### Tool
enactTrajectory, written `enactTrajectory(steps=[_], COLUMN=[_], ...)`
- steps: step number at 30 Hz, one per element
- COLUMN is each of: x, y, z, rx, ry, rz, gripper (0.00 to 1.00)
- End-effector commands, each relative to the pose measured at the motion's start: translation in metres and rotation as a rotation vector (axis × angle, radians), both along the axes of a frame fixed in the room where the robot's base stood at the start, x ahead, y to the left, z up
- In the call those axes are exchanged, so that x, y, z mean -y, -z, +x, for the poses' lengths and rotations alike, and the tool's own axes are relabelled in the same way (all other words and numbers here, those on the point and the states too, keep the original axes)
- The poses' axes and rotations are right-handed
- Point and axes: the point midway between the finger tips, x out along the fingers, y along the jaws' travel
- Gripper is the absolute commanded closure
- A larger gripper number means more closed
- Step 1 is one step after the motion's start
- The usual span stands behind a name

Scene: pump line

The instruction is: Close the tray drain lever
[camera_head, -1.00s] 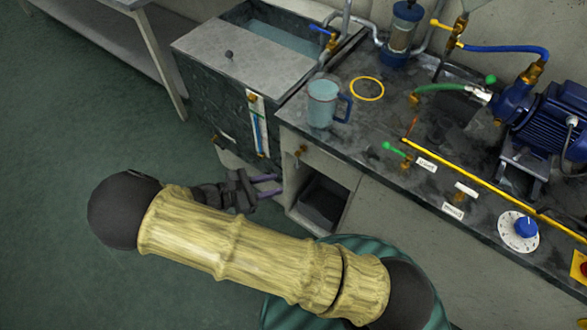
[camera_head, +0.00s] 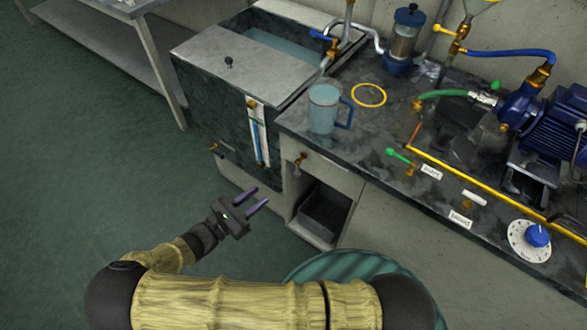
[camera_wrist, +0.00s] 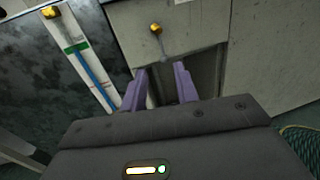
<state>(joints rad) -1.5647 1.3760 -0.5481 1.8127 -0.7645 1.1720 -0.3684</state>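On the cabinet front, just under the bench edge, a brass valve (camera_head: 300,157) has a thin grey lever (camera_head: 297,170) hanging down. In the wrist view the brass body (camera_wrist: 155,28) and lever (camera_wrist: 161,46) show above and beyond my fingertips. No label marks it as the tray drain. My gripper (camera_head: 261,195) is open and empty, in front of the cabinet, lower than this valve and left of it in the head view. In the wrist view its two purple fingers (camera_wrist: 160,70) are apart, in front of the open compartment, touching nothing visible.
A dark bin (camera_head: 325,212) sits in the open compartment. Left is a tank (camera_head: 190,90) with a sight gauge (camera_head: 257,135) and another small valve (camera_head: 215,148). A green-handled lever (camera_head: 400,156), jug (camera_head: 323,110) and pump (camera_head: 553,125) stand on the bench. Floor at left is clear.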

Motion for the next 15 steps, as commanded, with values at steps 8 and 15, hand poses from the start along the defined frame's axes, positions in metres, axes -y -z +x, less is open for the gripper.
enactTrajectory(steps=[8, 15], x=[0.039, 0.071], y=[0.0, 0.0], z=[0.032, 0.06], rx=[0.0, 0.0], ry=[0.002, 0.003], rz=[-0.003, -0.003], gripper=[0.7, 0.7])
